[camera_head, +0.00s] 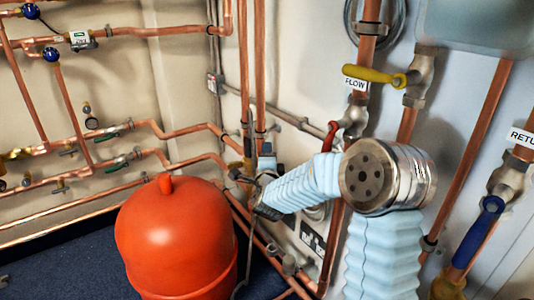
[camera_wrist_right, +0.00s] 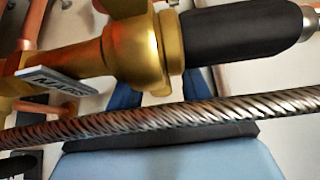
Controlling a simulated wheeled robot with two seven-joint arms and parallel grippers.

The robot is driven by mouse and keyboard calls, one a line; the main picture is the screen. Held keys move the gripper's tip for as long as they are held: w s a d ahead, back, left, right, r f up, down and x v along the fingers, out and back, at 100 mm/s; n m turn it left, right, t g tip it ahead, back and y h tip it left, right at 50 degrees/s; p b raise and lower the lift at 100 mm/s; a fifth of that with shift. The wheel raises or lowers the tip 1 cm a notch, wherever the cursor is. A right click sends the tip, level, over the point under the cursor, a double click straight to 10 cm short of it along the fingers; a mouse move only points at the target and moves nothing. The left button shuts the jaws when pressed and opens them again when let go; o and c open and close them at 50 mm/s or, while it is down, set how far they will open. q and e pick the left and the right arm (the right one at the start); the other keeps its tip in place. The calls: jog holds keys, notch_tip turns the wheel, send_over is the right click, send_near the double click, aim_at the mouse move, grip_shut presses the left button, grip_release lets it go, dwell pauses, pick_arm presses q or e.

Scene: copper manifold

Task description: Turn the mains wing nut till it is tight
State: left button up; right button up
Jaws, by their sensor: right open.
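In the right wrist view a brass fitting carries a label (camera_wrist_right: 52,84) that appears to read MAINS. A brass collar with lobes (camera_wrist_right: 155,48), which looks like the mains wing nut, sits between that fitting and a black sleeve (camera_wrist_right: 235,35). A braided metal hose (camera_wrist_right: 170,118) crosses in front and below. In the head view my right arm, in a pale blue sleeve, reaches left to my right gripper (camera_head: 262,208), small and dark, beside the pipes. It is open; its fingertips and any contact with the nut cannot be made out. My left gripper is not in view.
A red vessel (camera_head: 175,240) stands close left of my right gripper. Copper pipes (camera_head: 260,80) run along the wall behind. Dark blue floor (camera_head: 60,250) shows at lower left.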

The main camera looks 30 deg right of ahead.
jog(key=shift+w+d, duration=0.35)
jog(key=shift+w, duration=0.25)
grip_shut()
